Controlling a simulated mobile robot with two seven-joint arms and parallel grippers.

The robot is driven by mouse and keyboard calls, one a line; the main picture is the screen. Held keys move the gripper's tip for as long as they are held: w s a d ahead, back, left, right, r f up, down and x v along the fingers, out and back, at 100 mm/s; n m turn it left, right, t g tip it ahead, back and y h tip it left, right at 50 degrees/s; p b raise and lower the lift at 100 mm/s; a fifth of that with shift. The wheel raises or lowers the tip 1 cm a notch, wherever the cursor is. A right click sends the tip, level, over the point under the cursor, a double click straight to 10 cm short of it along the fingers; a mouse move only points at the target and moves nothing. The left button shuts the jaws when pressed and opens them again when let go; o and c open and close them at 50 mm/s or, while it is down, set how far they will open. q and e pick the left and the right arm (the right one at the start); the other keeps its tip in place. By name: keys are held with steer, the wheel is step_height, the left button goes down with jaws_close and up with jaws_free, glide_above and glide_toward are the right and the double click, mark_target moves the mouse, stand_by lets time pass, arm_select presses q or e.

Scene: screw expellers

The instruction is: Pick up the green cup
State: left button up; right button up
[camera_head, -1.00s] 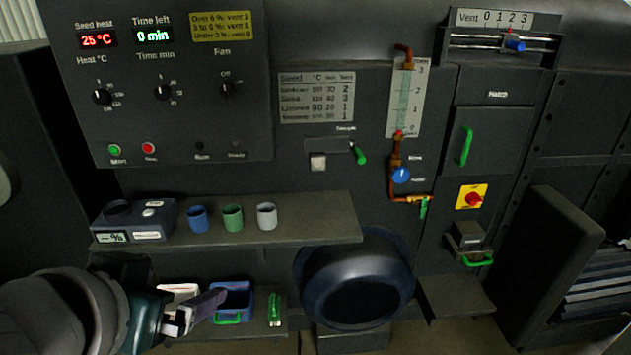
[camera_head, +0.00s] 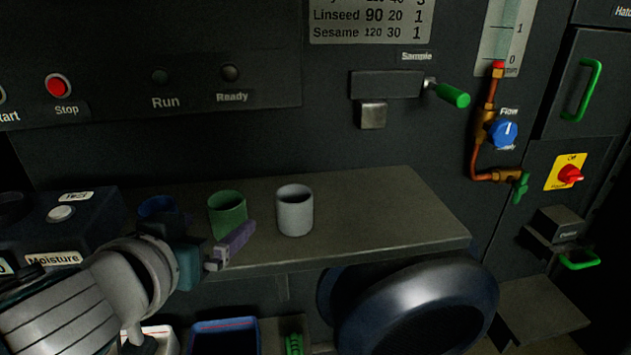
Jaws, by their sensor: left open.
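The green cup (camera_head: 226,208) stands upright on the shelf (camera_head: 365,222), between a blue cup (camera_head: 157,206) on its left and a light grey cup (camera_head: 295,211) on its right. My left gripper (camera_head: 235,240) is open and empty, with its fingers in front of the green cup. A finger hides the cup's lower front. I cannot tell whether the finger touches the cup. My left arm also covers part of the blue cup. My right gripper is not in view.
The moisture meter box (camera_head: 65,222) stands at the shelf's left end. A blue bin (camera_head: 225,338) and a white tray (camera_head: 160,340) are below. A large dark round basin (camera_head: 425,300) sits below the shelf's right part. The shelf's right end is clear.

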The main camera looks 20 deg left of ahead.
mark_target(220, 215)
arm_select(q)
steer(key=x, duration=0.2)
steer(key=b+x, duration=0.1)
steer(key=x, duration=0.4)
steer(key=shift+a+r, duration=0.2)
steer(key=shift+a, duration=0.1)
steer(key=shift+s, duration=0.1)
steer(key=c, duration=1.4)
steer(key=shift+r, duration=0.1)
